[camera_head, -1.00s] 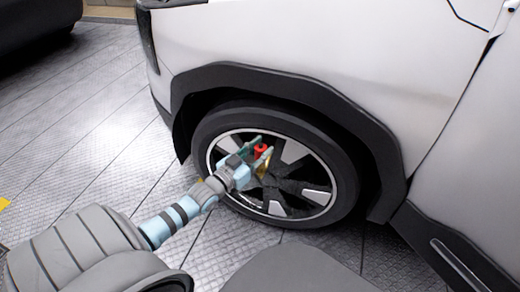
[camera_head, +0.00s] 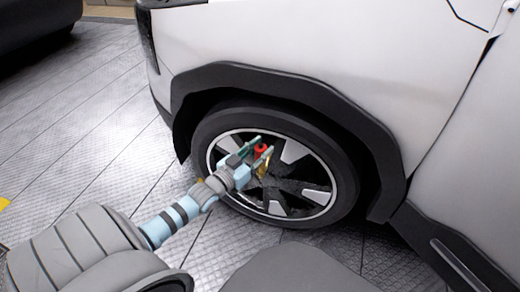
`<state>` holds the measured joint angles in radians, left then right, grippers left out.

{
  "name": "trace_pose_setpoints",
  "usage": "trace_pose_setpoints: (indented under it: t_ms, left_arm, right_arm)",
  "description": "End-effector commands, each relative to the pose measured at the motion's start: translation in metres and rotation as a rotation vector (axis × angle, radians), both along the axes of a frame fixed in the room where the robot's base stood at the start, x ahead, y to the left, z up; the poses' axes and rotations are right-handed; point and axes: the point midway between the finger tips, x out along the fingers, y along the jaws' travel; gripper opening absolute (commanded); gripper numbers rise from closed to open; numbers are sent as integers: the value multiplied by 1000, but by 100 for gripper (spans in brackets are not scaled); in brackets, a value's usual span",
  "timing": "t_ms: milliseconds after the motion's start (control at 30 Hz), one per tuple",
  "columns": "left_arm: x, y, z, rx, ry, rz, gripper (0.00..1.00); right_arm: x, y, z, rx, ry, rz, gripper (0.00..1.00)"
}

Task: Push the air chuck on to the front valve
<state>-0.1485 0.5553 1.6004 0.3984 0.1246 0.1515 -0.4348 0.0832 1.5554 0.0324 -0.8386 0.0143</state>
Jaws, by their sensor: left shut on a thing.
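My left gripper (camera_head: 257,158) reaches in from the left and is in front of the upper left part of the car's front wheel (camera_head: 290,187). Its fingers are shut on the air chuck (camera_head: 261,149), of which a red part and a brass-coloured part show between and below the fingers. The front valve is hidden or too small to make out, so I cannot tell whether the chuck touches it. My right gripper is not in view.
The white car (camera_head: 330,50) fills the upper right, with a dark wheel arch (camera_head: 300,88) over the tyre. Grey patterned floor (camera_head: 85,125) lies open to the left. A dark vehicle (camera_head: 35,22) stands at the far upper left.

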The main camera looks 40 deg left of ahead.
Motion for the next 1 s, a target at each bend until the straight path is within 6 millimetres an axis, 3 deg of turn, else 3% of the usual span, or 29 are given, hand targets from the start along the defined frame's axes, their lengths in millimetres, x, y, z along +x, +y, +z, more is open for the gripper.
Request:
trace_pose_setpoints:
  t_ms: [1000]
  left_arm:
    - [0, 0, -24, 0, -1, 0, 0]
  right_arm:
    - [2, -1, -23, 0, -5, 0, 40]
